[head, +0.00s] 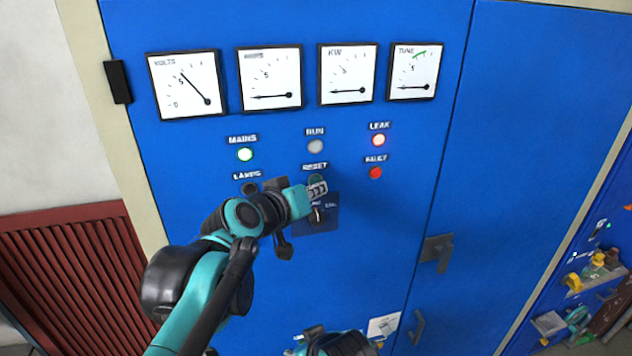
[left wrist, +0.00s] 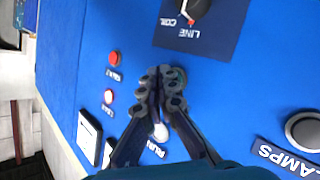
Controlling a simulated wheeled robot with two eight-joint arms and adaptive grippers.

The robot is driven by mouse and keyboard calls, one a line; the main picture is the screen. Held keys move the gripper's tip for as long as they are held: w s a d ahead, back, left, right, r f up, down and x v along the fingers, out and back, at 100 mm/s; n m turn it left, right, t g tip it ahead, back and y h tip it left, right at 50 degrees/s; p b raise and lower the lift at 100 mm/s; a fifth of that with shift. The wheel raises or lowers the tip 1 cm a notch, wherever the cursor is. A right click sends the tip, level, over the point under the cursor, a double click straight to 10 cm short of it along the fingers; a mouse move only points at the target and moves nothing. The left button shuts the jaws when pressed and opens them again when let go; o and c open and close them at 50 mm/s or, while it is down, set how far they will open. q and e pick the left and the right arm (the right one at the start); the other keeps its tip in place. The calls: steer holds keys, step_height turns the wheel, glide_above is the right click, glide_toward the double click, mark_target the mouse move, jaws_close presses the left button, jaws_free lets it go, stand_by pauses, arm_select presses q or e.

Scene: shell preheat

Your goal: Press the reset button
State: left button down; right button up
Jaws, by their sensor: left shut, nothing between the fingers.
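The RESET label (head: 315,166) is on the blue cabinet front in the head view. The green reset button (head: 316,179) just below it is mostly hidden by my left gripper (head: 318,189). In the left wrist view, part of the green button (left wrist: 180,76) shows behind the tips of my left gripper (left wrist: 161,74). The left fingers are shut with nothing between them, at or very near the button; I cannot tell whether they touch it. Part of my right arm shows at the bottom of the head view, but its fingers cannot be made out.
A LINE/COIL switch plate (head: 328,222) sits just below the button. A red FAULT light (head: 375,172) is to the right. Door handles (head: 437,250) stick out lower right.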

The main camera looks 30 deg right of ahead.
arm_select(q)
steer(key=shift+w+d, duration=0.1)
steer(key=shift+w, duration=0.4)
stand_by(0.8)
steer(key=shift+s, duration=0.15)
steer(key=shift+s+a, duration=0.2)
steer(key=shift+s, duration=0.5)
steer(key=s, duration=0.2)
steer(key=s+a, duration=0.1)
steer(key=s, duration=0.1)
steer(key=shift+s+p, duration=0.4)
stand_by(0.6)
